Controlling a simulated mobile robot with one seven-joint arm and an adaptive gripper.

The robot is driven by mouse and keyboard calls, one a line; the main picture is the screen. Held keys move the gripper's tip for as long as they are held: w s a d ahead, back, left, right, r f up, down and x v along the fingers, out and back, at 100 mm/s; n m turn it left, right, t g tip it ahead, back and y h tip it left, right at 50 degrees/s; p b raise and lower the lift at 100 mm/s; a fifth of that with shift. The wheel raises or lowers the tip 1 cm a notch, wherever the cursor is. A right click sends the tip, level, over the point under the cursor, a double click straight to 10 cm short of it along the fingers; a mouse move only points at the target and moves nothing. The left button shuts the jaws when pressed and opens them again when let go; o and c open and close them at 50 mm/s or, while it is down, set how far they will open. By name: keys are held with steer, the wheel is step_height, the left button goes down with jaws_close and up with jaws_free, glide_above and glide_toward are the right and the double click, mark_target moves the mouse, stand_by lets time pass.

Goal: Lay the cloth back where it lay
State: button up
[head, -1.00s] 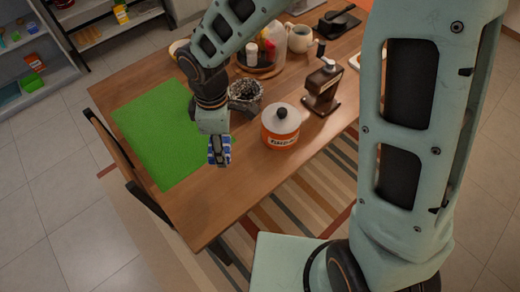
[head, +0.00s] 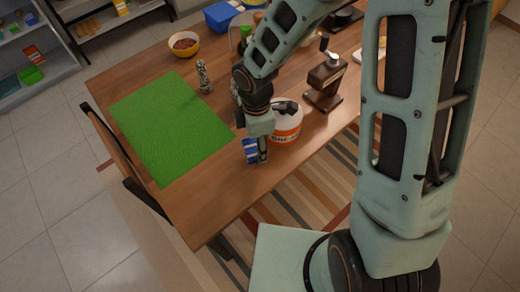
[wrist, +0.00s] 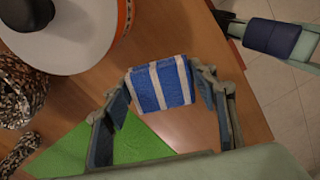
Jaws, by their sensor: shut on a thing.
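The blue-and-white striped cloth (head: 250,151) is in my gripper (head: 257,158), over the front part of the wooden table (head: 205,210). In the wrist view the folded cloth (wrist: 160,84) shows between the two fingers of my gripper (wrist: 168,97), which is shut on it. I cannot tell whether the cloth touches the tabletop. The gripper is just left of the orange-and-white canister (head: 287,127) and right of the green mat (head: 170,130).
The canister's white lid (wrist: 60,35) is close by in the wrist view. A hand grinder (head: 325,85) stands behind the canister. A speckled mill (head: 203,77), a yellow bowl (head: 184,45) and a blue container (head: 222,17) stand farther back. The mat is bare.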

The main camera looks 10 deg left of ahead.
steer(key=shift+w+d+f, duration=0.2)
steer(key=shift+d+f, duration=0.2)
steer(key=shift+f, duration=0.1)
steer(key=shift+f+b, duration=0.35)
steer(key=shift+f, duration=1.2)
steer(key=shift+f, duration=0.25)
steer(key=o, duration=1.1)
steer(key=shift+r, duration=0.1)
step_height(320, 180, up, 12)
steer(key=shift+r+p, duration=0.15)
steer(key=shift+p, duration=1.1)
steer(key=shift+w, duration=0.15)
